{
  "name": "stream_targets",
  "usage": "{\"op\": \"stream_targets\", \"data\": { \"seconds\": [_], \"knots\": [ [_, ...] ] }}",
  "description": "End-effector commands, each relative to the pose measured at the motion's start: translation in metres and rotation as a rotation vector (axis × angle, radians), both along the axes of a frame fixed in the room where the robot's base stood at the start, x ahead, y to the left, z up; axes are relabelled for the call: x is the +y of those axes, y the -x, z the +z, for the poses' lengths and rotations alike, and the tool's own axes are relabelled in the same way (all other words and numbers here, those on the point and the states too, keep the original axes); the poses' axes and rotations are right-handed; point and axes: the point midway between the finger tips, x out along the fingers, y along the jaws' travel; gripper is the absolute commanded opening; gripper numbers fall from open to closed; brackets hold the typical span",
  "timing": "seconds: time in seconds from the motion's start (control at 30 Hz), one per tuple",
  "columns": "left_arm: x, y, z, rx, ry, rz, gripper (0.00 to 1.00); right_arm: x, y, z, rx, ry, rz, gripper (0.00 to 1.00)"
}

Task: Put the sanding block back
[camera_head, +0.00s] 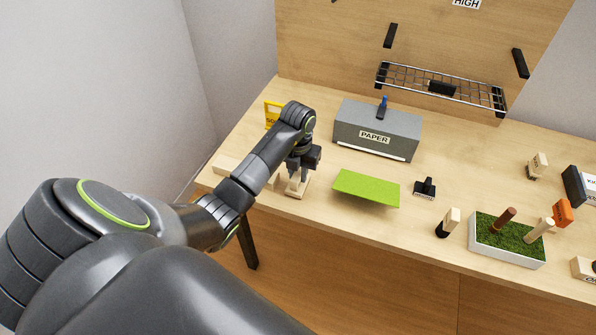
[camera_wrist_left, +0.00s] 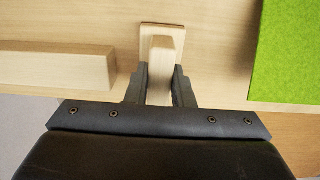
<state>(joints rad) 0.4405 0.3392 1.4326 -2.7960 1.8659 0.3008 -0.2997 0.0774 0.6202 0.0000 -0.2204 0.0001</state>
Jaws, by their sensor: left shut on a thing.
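My left gripper (camera_head: 297,181) is shut on a pale wooden piece (camera_head: 296,189) near the table's front left edge. In the left wrist view, both fingers (camera_wrist_left: 160,85) flank the upright grip of this wooden piece (camera_wrist_left: 163,52); a flat wooden base shows behind the grip. It looks like the sanding block, but no label on it is readable. I cannot tell whether its base touches the table. My right gripper is not in view.
A long wooden bar (camera_wrist_left: 60,68) lies left of the gripper, and a green sheet (camera_head: 367,188) lies to its right. Behind stand a grey PAPER box (camera_head: 350,128) and a yellow sign (camera_head: 271,114). A planter (camera_head: 506,254) and small blocks occupy the right.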

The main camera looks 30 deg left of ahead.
Motion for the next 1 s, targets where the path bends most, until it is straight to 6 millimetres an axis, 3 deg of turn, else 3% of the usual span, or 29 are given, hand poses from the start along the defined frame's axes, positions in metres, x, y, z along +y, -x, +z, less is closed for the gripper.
{"op": "stream_targets", "data": {
  "seconds": [0.9,0.93,1.0],
  "knots": [
    [-0.0001,-0.0001,-0.0049,0.0,0.0,0.0,0.0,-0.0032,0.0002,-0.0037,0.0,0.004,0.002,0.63],
    [-0.0001,-0.0001,-0.0048,-0.001,0.0,0.0,0.23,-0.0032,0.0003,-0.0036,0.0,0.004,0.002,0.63],
    [-0.0001,-0.0001,-0.0044,-0.001,0.0,0.0,0.32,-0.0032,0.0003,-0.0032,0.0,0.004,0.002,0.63]
  ]
}}
